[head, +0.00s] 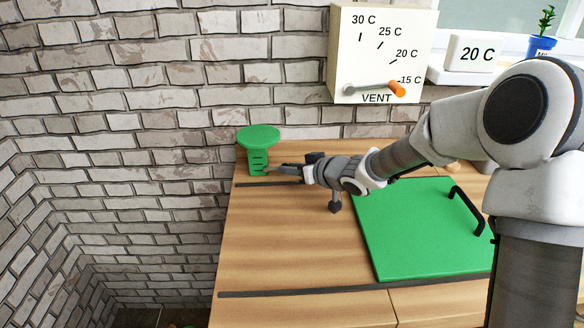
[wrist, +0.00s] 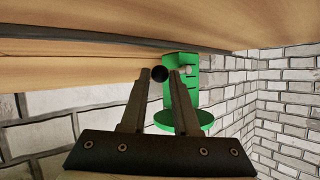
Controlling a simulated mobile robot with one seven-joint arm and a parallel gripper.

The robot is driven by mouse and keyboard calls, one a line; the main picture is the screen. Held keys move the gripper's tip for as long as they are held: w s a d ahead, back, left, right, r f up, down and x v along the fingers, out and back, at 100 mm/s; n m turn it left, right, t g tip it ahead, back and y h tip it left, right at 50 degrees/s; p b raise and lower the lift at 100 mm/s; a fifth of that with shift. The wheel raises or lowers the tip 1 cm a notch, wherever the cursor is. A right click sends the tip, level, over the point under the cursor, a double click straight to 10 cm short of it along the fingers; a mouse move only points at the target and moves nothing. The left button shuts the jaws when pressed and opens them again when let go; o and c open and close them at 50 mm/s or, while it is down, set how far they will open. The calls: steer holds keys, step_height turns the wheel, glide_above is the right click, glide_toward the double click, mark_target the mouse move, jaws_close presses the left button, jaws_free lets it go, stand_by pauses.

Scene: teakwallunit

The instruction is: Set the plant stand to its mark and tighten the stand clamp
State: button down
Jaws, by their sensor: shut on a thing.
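The green plant stand (head: 259,134) stands upright at the back left of the wooden worktop, with a round top and dark marks on its post. In the wrist view the stand (wrist: 190,121) appears upside down, behind my right finger. My gripper (head: 269,170) reaches in from the right beside the post. In the wrist view my gripper (wrist: 161,74) is shut on a dark round knob (wrist: 159,74), which looks like the stand clamp. In the head view my fingers hide the knob. I cannot tell which mark the stand is at.
A green panel (head: 415,245) with a black handle (head: 466,210) lies on the worktop (head: 290,235). A vent dial box (head: 380,45), a 20 C sign (head: 477,53) and a potted plant (head: 541,45) are above at right. Brick walls close the back and left. The front left worktop is clear.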

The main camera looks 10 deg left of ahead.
steer(key=shift+s+a+r+n+h+p, duration=0.1)
steer(key=shift+a+r+n+h+p, duration=0.15)
steer(key=shift+r+h, duration=0.2)
steer(key=shift+a+r+n+h+p, duration=0.1)
steer(key=shift+r+n+h+p, duration=0.25)
steer(key=shift+r+h, duration=0.1)
steer(key=shift+a+r+n+h, duration=0.25)
steer(key=shift+n+h, duration=0.25)
steer(key=shift+h, duration=0.2)
steer(key=h+b, duration=0.1)
steer(key=a+r+n+h+b, duration=0.1)
steer(key=b, duration=0.1)
steer(key=a+n+h+b, duration=0.1)
steer(key=b, duration=0.1)
steer(key=shift+s+r, duration=0.25)
steer(key=shift+s, duration=0.05)
steer(key=shift+s+a+r+t+h+b, duration=0.1)
steer(key=shift+a+r+t+h+b, duration=0.2)
steer(key=shift+h+b, duration=0.4)
steer(key=shift+d+r+n, duration=0.1)
steer(key=shift+n, duration=0.2)
steer(key=c, duration=0.7)
jaws_free()
steer(key=shift+o, duration=0.2)
